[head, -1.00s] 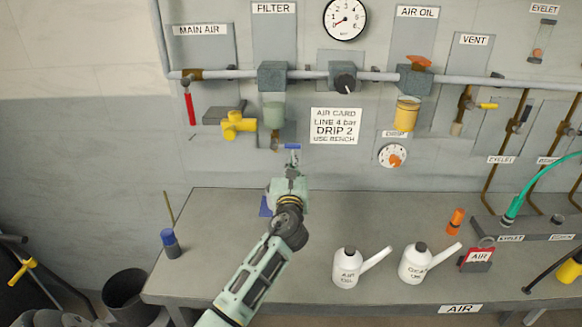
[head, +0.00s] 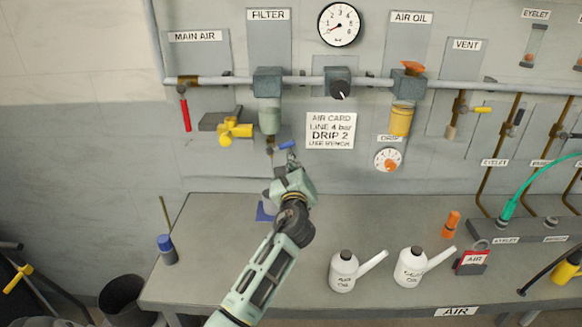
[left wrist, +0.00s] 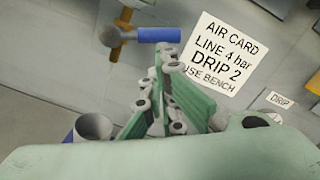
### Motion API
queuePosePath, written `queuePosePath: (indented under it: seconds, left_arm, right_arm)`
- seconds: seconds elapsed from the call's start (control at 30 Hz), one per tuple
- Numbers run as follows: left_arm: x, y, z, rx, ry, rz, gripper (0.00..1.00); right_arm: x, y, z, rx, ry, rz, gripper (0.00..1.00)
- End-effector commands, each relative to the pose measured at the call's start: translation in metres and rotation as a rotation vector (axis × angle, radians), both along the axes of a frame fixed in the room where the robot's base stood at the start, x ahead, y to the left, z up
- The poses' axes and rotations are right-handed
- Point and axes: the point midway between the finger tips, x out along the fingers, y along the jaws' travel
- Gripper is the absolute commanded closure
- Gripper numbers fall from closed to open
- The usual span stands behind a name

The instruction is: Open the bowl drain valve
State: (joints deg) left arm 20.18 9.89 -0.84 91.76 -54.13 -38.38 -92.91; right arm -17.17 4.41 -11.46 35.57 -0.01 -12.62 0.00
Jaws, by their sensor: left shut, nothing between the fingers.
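The bowl drain valve is a small brass fitting (head: 270,146) under the filter bowl (head: 270,121), with a blue lever handle (head: 287,145). The lever sticks out to the right, its free end a little raised in the head view. In the left wrist view the blue lever (left wrist: 157,35) lies crosswise to the brass stem (left wrist: 114,48). My left gripper (head: 286,163) is shut and empty just below the lever. In the left wrist view its fingertips (left wrist: 170,58) lie close under the lever's right end; I cannot tell whether they touch. My right gripper is not in view.
A grey cup (left wrist: 94,126) stands below the valve near something blue. The air card (head: 330,130) is right of the valve. Two white oil cans (head: 343,272) stand on the bench (head: 220,275).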

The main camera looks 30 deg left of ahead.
Motion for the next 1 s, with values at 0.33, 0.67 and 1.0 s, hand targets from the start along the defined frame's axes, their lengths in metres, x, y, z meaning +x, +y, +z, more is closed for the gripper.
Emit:
queuePosePath:
  seconds: [0.33, 0.67, 1.0]
  left_arm:
    - [0.001, -0.002, 0.027, -0.281, -0.177, 0.001, 1.00]
    - [-0.001, 0.002, 0.047, -0.548, -0.340, 0.002, 1.00]
    - [-0.006, 0.010, 0.063, -0.782, -0.482, 0.002, 1.00]
  right_arm:
    - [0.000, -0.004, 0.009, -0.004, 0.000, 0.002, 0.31]
    - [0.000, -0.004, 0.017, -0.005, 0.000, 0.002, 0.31]
    - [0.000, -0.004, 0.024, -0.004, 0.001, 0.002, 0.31]
